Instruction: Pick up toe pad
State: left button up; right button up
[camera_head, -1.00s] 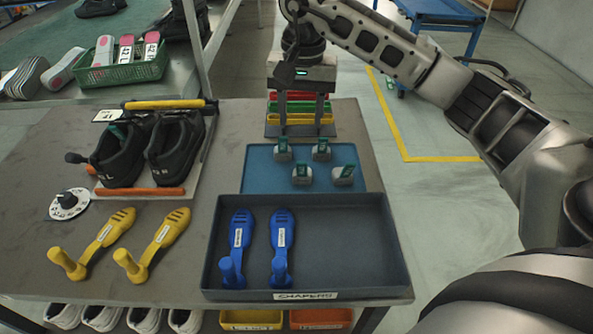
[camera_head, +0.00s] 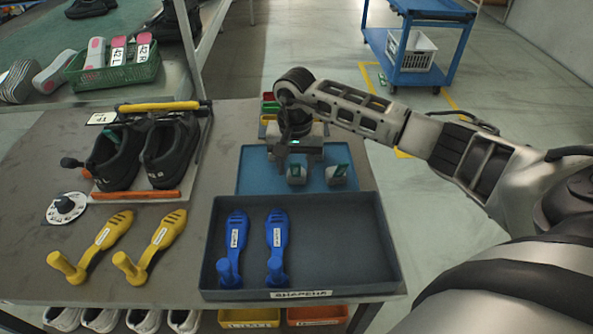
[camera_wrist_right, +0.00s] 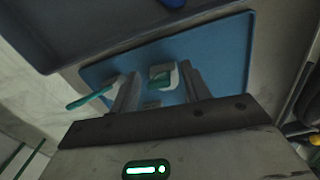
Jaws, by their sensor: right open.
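Grey toe pads with teal tops stand on a blue mat (camera_head: 258,178). The near-left toe pad (camera_head: 296,175) and near-right toe pad (camera_head: 337,175) show clearly in the head view; the far ones are hidden behind my right gripper (camera_head: 290,158). That gripper is low over the mat's far part, fingers downward. In the right wrist view, its fingers (camera_wrist_right: 160,92) are apart, with one toe pad (camera_wrist_right: 163,75) showing in the gap between them. Contact cannot be told. A teal strip (camera_wrist_right: 90,96) shows left of the fingers. My left gripper is not in view.
A dark tray (camera_head: 355,285) with two blue shapers (camera_head: 277,240) stands in front of the mat. Black shoes (camera_head: 168,155) sit in a rack at left, beside two yellow shapers (camera_head: 163,232). Small coloured bins (camera_head: 268,108) lie behind the gripper. A blue cart (camera_head: 425,75) stands farther back.

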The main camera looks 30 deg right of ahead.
jog(key=shift+f, duration=0.75)
grip_shut()
jog(key=shift+r, duration=0.15)
